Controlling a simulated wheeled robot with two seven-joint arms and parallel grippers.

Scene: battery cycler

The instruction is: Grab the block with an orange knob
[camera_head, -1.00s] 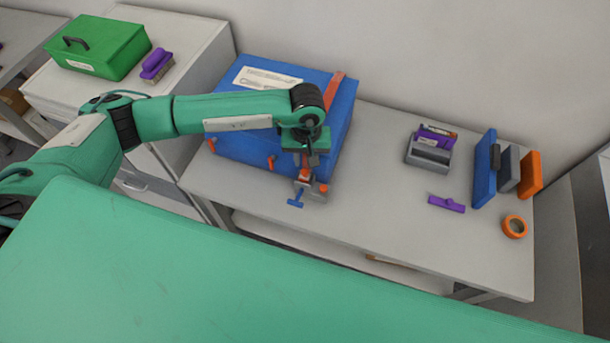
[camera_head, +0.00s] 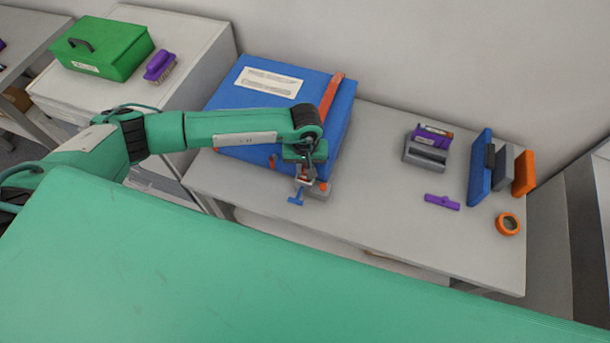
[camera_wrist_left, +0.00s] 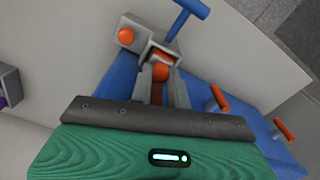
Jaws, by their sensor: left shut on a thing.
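My left gripper (camera_head: 306,174) reaches down over this spot. The fingers hide much of the held part. My right gripper is not in view.
The blue box (camera_head: 235,105) with an orange bar stands right behind the gripper. At the right are a grey holder (camera_head: 425,156), a purple piece (camera_head: 442,202), an orange ring (camera_head: 508,224) and upright panels (camera_head: 480,168). The bench middle is clear.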

